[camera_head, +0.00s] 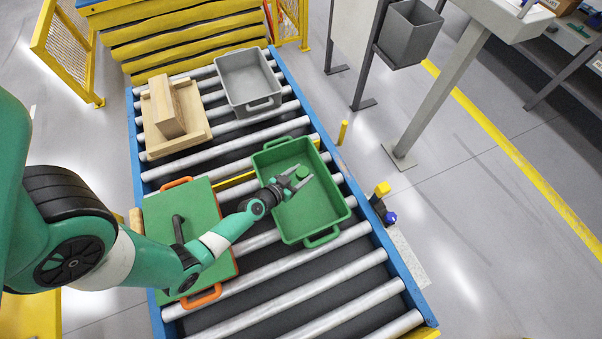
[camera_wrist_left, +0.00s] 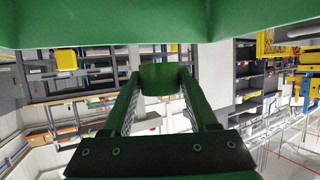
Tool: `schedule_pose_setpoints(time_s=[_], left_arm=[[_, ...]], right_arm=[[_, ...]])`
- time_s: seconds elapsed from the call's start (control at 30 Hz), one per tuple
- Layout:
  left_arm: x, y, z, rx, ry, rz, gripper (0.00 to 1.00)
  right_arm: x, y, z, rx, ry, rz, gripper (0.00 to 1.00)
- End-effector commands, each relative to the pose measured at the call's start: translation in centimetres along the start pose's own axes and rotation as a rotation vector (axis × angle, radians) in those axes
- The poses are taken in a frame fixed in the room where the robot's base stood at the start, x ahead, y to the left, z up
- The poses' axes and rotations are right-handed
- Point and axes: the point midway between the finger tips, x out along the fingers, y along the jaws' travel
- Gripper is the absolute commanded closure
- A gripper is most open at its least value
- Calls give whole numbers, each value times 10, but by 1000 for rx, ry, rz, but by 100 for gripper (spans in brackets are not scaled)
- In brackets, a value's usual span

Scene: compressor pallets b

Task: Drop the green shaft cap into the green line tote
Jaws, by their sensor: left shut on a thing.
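The green shaft cap (camera_head: 302,172) is a small round green piece between the fingertips of my left gripper (camera_head: 298,178). In the left wrist view the cap (camera_wrist_left: 160,79) sits between the two fingers, which are shut on it. The gripper reaches in from the left over the green line tote (camera_head: 318,240), an open tray with handles on the roller conveyor. The cap appears over the tote's inside; its exact height above the floor is hard to tell. A large green surface fills the top of the left wrist view. My right gripper is not in view.
A green board with orange handles (camera_head: 205,205) and a dark handle lies left of the tote, under my arm. A grey tote (camera_head: 248,80) and a wooden pallet with a block (camera_head: 172,110) sit at the far end of the conveyor. Bare rollers (camera_head: 340,295) lie in front.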

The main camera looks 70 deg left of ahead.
Motion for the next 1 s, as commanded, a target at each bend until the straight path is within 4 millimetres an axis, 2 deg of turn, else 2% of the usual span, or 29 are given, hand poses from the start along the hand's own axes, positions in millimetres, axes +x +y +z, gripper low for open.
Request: schedule_pose_setpoints(time_s=[0.2, 0.23, 0.4, 0.77, 0.87, 1.0], left_arm=[[0, 0, -1, 0, 0, 0, 93], [0, 0, 0, 0, 0, 0, 36], [0, 0, 0, -1, 0, 0, 6], [-6, 0, 0, -1, -2, 0, 6], [-21, 0, -1, -2, -2, 0, 6], [-53, 0, 0, -1, -3, -1, 6]], right_arm=[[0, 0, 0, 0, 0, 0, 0], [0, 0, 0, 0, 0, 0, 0], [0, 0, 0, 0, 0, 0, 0], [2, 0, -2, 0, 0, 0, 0], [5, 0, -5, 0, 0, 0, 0], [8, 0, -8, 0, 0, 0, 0]])
